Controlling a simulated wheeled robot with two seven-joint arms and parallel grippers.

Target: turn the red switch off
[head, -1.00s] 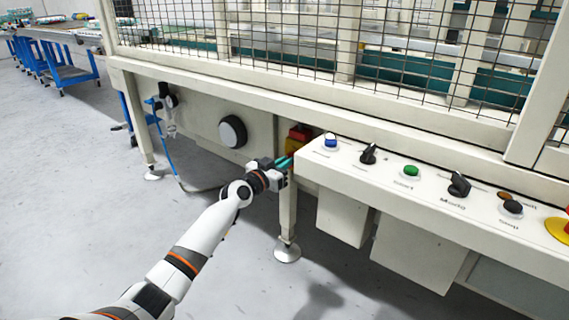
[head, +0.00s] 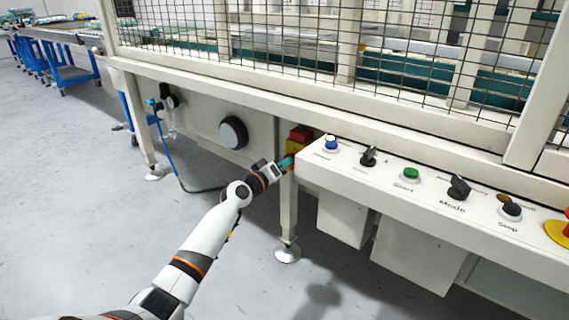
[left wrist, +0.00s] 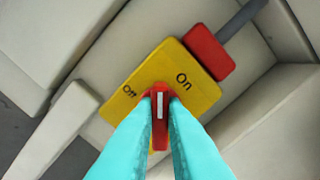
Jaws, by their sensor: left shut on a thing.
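The red switch (left wrist: 160,112) is a red knob with a white line on a yellow plate (left wrist: 204,94) marked "Off" at left and "On" at upper right. In the left wrist view its white line stands nearly upright in the picture, between the two words. The teal fingertips of my left gripper (left wrist: 160,104) are on both sides of the knob and shut on it. In the head view the left gripper (head: 286,163) reaches the yellow and red switch box (head: 299,138) beside the machine leg, and the gripper partly hides the knob. My right gripper is not in view.
A sloped control panel (head: 425,188) with several buttons and knobs juts out to the right of the switch. A round black dial (head: 233,132) is on the machine's side at left. A machine leg (head: 288,210) stands below.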

